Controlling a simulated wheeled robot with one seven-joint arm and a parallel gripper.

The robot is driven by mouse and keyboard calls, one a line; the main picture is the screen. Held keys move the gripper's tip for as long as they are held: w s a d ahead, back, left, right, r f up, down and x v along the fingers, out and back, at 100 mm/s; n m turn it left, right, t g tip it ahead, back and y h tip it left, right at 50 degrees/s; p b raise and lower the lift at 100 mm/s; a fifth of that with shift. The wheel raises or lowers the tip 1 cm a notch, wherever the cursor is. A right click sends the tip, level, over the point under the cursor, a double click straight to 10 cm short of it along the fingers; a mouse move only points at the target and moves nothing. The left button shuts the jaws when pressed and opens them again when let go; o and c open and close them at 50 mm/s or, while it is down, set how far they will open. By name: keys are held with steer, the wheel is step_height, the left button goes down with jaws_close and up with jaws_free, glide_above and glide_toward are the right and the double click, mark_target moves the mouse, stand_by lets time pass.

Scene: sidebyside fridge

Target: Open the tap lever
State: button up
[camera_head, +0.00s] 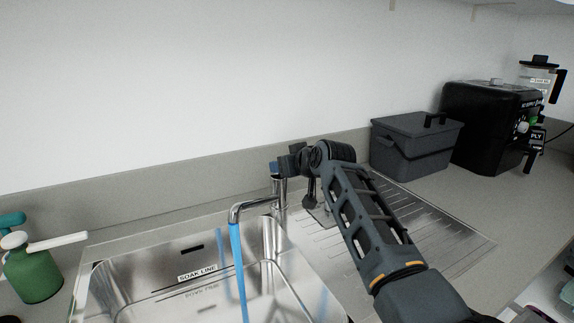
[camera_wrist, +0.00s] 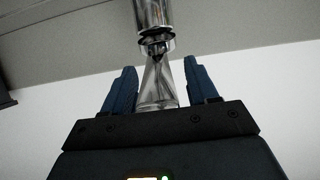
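The chrome tap (camera_head: 279,192) stands at the back right of the sink, and its spout curves forward to the left. A blue stream of water (camera_head: 238,262) runs from the spout into the basin. My gripper (camera_head: 289,161) is at the top of the tap, and its own body hides the lever in the head view. In the wrist view, the tap body (camera_wrist: 152,12) comes in from the top, and the flared metal lever (camera_wrist: 160,82) lies between my two blue-grey fingers (camera_wrist: 159,68). The fingers are spread, with a gap on each side of the lever.
The steel sink (camera_head: 172,258) has a ribbed drainboard (camera_head: 440,238) at its right. A green bottle (camera_head: 35,275) stands at the left. A grey lidded box (camera_head: 415,148) and a black appliance (camera_head: 487,125) stand at the back right. The wall is close behind the tap.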

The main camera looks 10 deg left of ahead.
steer(key=v, duration=0.7)
steer(key=shift+s+d+r+b, duration=0.15)
steer(key=shift+s+d+b, duration=0.05)
steer(key=shift+s+b, duration=0.1)
stand_by(0.4)
